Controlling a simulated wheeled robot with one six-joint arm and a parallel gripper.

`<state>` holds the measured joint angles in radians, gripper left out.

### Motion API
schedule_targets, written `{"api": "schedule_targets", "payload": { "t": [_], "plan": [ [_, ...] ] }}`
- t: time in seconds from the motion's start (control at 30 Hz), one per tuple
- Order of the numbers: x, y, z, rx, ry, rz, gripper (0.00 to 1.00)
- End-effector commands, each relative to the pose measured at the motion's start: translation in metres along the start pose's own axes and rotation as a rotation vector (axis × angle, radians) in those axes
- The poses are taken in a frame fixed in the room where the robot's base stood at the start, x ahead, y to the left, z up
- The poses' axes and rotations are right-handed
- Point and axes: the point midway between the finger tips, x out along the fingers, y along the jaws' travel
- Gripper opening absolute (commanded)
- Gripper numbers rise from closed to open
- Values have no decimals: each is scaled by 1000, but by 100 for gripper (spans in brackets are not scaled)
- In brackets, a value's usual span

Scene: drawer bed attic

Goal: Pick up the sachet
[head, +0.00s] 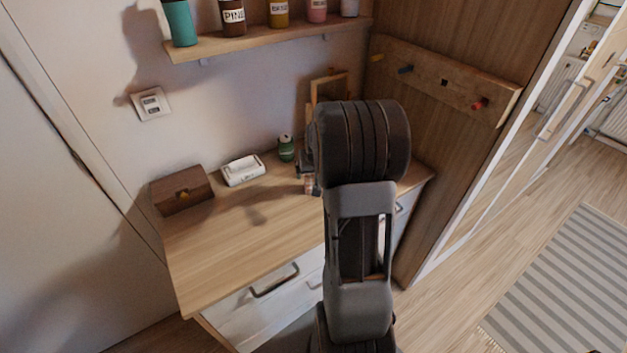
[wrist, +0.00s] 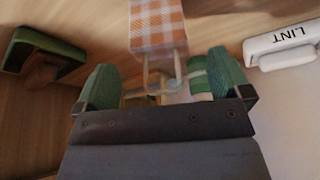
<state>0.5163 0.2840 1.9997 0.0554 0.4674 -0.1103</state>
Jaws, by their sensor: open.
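The sachet (wrist: 158,22), in orange and white check with a pale cord loop, shows at the top middle of the wrist view. Its cord loop hangs between the fingers of my gripper (wrist: 165,82), while the checked body lies beyond the fingertips. The green-padded fingers stand apart, one on each side of the loop. I cannot tell whether either finger touches the cord. In the head view my arm hides most of the gripper and the sachet, over the right part of the dresser top (head: 225,235).
A white lint box (wrist: 280,42) lies right in the wrist view; a green-edged object (wrist: 40,52) lies left. In the head view, a wooden box (head: 181,190), white case (head: 242,170) and green jar (head: 286,148) stand along the wall. The dresser's front left is clear.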

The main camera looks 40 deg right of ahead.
Motion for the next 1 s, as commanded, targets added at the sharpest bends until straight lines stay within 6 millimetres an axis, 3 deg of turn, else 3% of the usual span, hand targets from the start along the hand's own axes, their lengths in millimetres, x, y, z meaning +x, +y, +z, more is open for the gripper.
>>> {"api": "schedule_targets", "payload": {
  "t": [0.2,0.5,1.0],
  "plan": [
    [22,0,0,0,-1,0,96],
    [25,0,0,0,2,0,96],
    [25,0,0,0,1,0,48]
  ]
}}
